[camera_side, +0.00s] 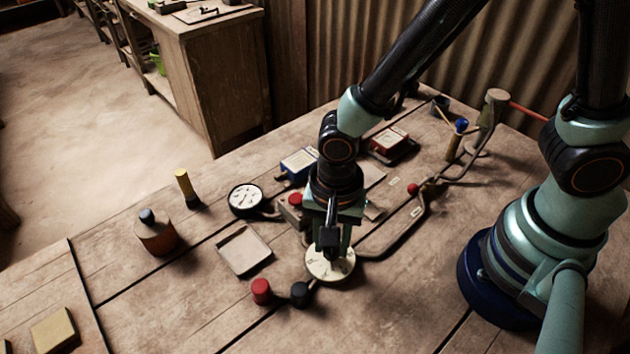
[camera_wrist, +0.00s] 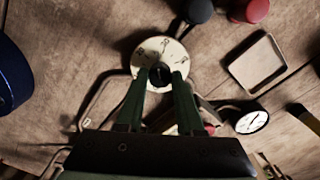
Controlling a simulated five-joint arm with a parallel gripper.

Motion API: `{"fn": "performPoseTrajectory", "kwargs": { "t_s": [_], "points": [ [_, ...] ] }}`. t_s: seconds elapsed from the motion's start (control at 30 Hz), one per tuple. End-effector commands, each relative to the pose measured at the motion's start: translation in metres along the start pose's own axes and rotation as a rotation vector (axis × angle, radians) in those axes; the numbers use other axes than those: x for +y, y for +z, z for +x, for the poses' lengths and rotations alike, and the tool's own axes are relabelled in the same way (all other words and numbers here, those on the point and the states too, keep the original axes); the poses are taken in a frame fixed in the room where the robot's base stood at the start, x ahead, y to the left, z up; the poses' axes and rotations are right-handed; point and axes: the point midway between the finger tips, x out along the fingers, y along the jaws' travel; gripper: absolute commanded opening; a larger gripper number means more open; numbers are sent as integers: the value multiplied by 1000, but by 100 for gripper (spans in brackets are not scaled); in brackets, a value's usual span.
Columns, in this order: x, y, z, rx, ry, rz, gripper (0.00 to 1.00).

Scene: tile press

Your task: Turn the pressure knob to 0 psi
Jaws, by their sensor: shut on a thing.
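The pressure knob is a dark grip on a round cream dial (camera_side: 330,264) with dark markings, lying on the table. In the wrist view the dark knob (camera_wrist: 160,75) sits at the middle of the dial (camera_wrist: 147,50). My gripper (camera_side: 331,246) points down over the dial, with its two green fingers (camera_wrist: 161,76) on either side of the knob, shut on it. The markings are too small to read, and my fingers hide part of the dial. A white-faced gauge (camera_side: 245,199) with a dark needle stands left of my gripper; it also shows in the wrist view (camera_wrist: 252,122).
A red button (camera_side: 261,290) and a dark button (camera_side: 299,293) are close to the dial. A shallow tray (camera_side: 244,250) lies to its left. Pipes (camera_side: 408,226) run to its right. An orange-brown container (camera_side: 156,236) and a yellow-topped cylinder (camera_side: 186,186) stand farther left. The front table is mostly clear.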

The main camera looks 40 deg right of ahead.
Motion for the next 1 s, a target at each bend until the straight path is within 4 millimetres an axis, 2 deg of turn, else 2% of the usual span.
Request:
{"fn": "performPoseTrajectory", "kwargs": {
  "t_s": [1.0],
  "points": [
    [0, 1, -1, 0, 1, -966, 0]
  ]
}}
